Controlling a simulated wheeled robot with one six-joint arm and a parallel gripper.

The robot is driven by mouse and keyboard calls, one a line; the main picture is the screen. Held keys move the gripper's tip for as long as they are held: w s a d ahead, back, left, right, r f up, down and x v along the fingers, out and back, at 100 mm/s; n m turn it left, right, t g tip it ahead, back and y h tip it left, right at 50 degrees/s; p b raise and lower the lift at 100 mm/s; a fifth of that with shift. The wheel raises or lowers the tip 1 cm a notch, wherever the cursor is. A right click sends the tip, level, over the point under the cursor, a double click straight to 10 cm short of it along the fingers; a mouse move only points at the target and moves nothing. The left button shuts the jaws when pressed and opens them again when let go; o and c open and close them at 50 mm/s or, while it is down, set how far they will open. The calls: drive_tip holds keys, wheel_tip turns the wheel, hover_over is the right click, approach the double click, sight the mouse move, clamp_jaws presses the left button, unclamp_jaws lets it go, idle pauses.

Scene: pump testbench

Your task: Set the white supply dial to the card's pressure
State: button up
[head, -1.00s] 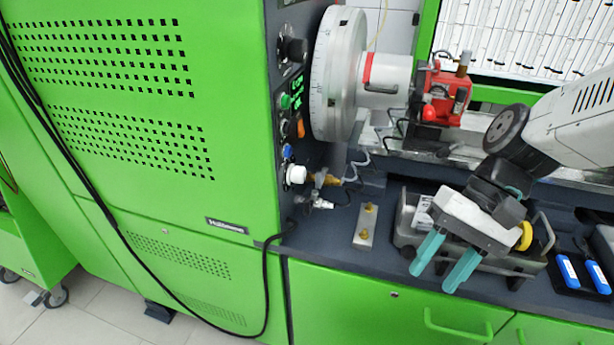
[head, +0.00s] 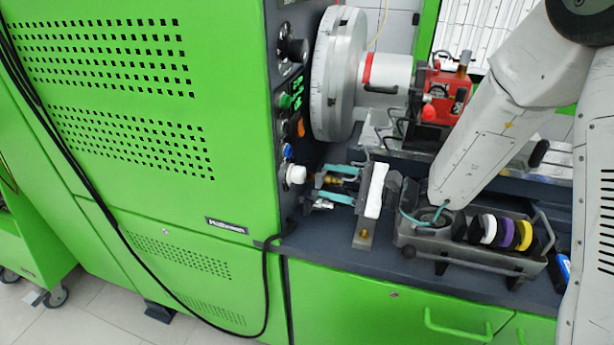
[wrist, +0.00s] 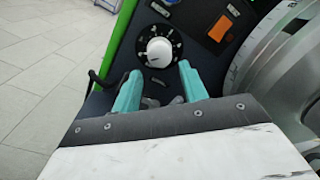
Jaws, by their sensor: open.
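The white supply dial (head: 295,173) sits on the dark side panel of the green bench. In the wrist view the dial (wrist: 159,50) has a white knob with a dark scale ring and pale marks; the numbers are too small to read. My gripper (head: 313,182) points left at the panel, just right of the dial. Its two teal fingers are open and empty. In the wrist view the dial lies beyond and between the fingertips (wrist: 160,70), apart from both. I cannot make out the pressure card in the current views.
Brass and steel fittings (head: 322,204) lie close around my fingers. Above the dial are a blue button (head: 287,151), an orange switch (head: 300,128) and the big grey flywheel (head: 336,75). A grey tray (head: 445,257) with several coloured discs stands to the right.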

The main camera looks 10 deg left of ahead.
sight(304, 177)
drive_tip(key=x, duration=0.6)
drive_tip(key=shift+a, duration=0.15)
drive_tip(key=shift+c, duration=0.3)
drive_tip(key=c, duration=0.6)
